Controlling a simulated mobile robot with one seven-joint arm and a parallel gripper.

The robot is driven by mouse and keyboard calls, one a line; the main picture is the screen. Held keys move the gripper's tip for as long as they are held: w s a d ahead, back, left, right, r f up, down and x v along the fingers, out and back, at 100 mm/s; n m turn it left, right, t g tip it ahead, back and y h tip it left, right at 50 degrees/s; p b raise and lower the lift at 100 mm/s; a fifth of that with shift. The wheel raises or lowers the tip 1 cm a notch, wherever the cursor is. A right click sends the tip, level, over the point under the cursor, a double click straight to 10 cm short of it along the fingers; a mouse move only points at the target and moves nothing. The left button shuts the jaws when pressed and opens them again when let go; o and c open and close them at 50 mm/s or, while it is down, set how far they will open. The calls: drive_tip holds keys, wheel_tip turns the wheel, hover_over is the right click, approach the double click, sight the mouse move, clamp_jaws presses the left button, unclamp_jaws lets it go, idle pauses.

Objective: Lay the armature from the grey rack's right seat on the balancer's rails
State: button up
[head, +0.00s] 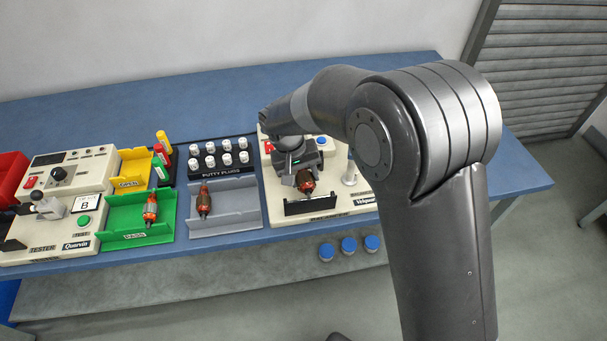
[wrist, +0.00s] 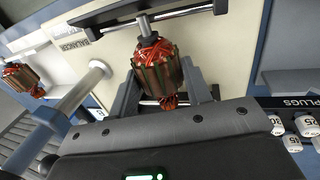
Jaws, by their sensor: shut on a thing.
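My gripper (head: 306,178) is over the balancer (head: 285,214), shut on an armature (head: 306,185) with red windings. In the wrist view the fingers (wrist: 165,100) stand on both sides of the armature's core (wrist: 160,72). Its shaft reaches up to the balancer's front rail (wrist: 185,13) in that view; I cannot tell whether it rests on it. The far rail is mostly hidden behind the gripper and armature. The grey rack (head: 236,218) has one armature (head: 204,201) in its left seat, and its right seat is empty.
The green PASS tray (head: 125,222) holds another armature (head: 150,209). A black putty plug holder (head: 238,172) stands behind the grey rack. A pale post (head: 349,170) rises right of the armature. The wrist view shows another armature (wrist: 20,78) at left.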

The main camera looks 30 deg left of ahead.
drive_tip(key=shift+f, duration=0.15)
idle(0.3)
drive_tip(key=o, duration=1.3)
drive_tip(key=v, duration=1)
drive_tip(key=shift+r, duration=0.4)
drive_tip(key=shift+s, duration=0.1)
